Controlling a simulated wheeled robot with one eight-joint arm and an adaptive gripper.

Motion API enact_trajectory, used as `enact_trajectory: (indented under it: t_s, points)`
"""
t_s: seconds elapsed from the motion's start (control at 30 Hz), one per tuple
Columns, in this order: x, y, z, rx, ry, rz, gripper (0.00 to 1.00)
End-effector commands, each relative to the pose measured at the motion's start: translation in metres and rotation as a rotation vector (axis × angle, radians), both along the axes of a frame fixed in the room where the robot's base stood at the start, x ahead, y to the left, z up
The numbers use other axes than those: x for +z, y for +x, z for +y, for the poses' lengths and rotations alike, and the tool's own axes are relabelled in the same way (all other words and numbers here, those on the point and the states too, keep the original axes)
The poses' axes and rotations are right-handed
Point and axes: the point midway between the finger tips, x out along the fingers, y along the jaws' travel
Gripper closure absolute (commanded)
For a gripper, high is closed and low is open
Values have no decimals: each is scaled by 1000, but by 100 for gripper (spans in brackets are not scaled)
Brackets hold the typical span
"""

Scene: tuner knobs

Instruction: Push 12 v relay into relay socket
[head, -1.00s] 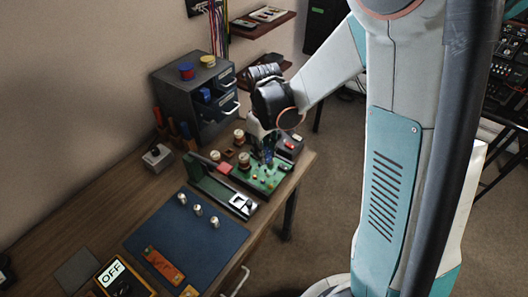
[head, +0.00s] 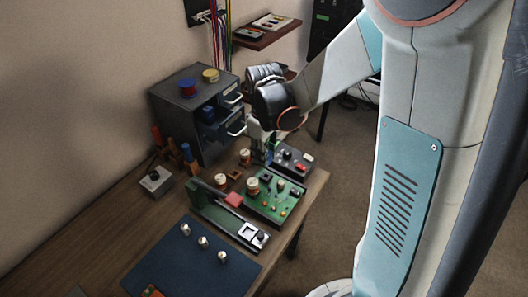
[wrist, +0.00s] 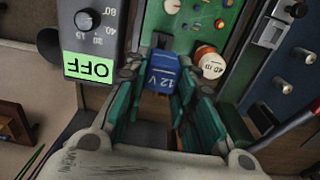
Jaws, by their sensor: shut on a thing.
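The 12 V relay (wrist: 162,74) is a blue block with white lettering, between the green finger pads of my gripper (wrist: 160,100) in the wrist view. My gripper is shut on it. In the head view my gripper (head: 267,152) is at the far edge of the green circuit board (head: 262,207), beside a grey box. The board also shows at the top of the wrist view (wrist: 228,22). A small dark part shows beyond the relay there; I cannot tell whether it is the relay socket. Whether the relay touches anything is hidden.
A grey box with a knob and green OFF label (wrist: 88,66) stands close left in the wrist view. A white-and-red round part (wrist: 209,61) is close right. In the head view, a grey drawer cabinet (head: 180,110) stands behind and a blue mat (head: 175,262) lies in front.

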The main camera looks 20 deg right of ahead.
Motion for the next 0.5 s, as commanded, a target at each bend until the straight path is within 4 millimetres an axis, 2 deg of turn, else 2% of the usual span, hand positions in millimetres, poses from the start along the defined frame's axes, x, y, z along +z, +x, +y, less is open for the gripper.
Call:
enact_trajectory:
  t_s: [0.3,0.5]
  points:
    - [-32,0,0,-1,0,0,99]
    - [-46,0,0,-1,0,0,99]
